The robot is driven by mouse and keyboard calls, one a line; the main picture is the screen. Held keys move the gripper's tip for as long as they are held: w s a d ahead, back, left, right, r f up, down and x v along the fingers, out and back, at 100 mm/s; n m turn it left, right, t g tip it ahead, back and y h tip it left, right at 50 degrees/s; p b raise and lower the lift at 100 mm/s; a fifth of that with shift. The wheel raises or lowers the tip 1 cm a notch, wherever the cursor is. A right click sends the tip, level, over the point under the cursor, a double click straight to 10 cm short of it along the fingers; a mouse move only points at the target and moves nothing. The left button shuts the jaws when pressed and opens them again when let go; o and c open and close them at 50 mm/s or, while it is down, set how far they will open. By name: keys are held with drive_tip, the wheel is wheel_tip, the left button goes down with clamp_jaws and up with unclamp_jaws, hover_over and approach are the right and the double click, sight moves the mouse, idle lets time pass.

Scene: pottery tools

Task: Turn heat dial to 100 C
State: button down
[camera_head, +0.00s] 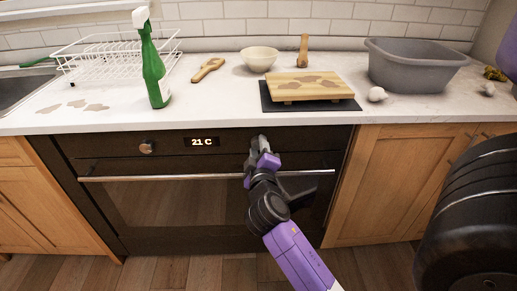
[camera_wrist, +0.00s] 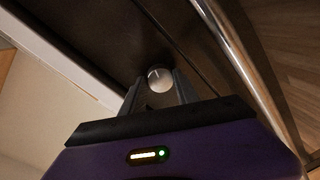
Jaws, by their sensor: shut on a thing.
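The oven (camera_head: 210,205) is black, and its display (camera_head: 202,142) reads 21 C. A round silver dial (camera_wrist: 157,83) with a dark mark line shows between my fingertips in the wrist view. My gripper (camera_head: 259,141) is at the oven's control panel, right of the display, with its fingers shut on this dial; it also shows in the wrist view (camera_wrist: 160,82). In the head view my gripper hides this dial. A second dial (camera_head: 147,148) sits on the panel left of the display, apart from my gripper.
The oven's handle bar (camera_head: 130,178) runs just below the panel, close to my gripper. The counter (camera_head: 215,112) above holds a green spray bottle (camera_head: 153,75), a dish rack (camera_head: 95,55), a wooden board (camera_head: 305,88) and a grey basin (camera_head: 410,68). Wooden cabinets (camera_head: 385,180) flank the oven.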

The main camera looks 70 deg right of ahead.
drive_tip(key=c, duration=0.9)
unclamp_jaws()
drive_tip(key=v, duration=0.7)
drive_tip(key=shift+s+a+b, duration=0.2)
drive_tip(key=shift+a+b, duration=0.1)
drive_tip(key=shift+a, duration=0.05)
